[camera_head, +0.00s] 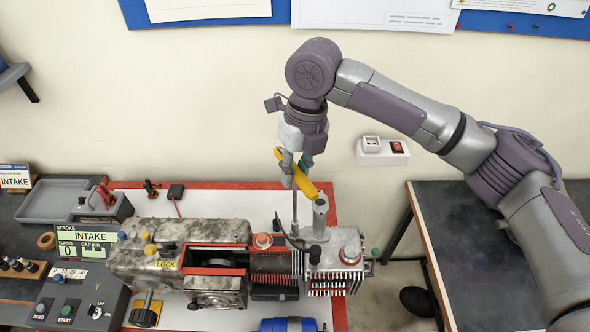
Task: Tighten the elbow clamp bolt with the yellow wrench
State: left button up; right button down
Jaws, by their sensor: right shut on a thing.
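The yellow wrench (302,182) is held aslant, its upper end between the fingers of my right gripper (295,172), which is shut on it. The wrench's lower end is close to the top of a silver upright tube (320,213) on the engine; I cannot tell if they touch. The fingers point down, above the right part of the grey engine (200,250). I cannot make out the elbow clamp bolt; it is too small or hidden. My left gripper is not in view.
A thin upright rod stands just below my right gripper. The engine sits on a white, red-edged board (240,200). A control box (75,300) and grey tray (55,200) are at left. A dark table (480,240) at right is bare beyond my arm.

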jog(key=shift+f, duration=0.6)
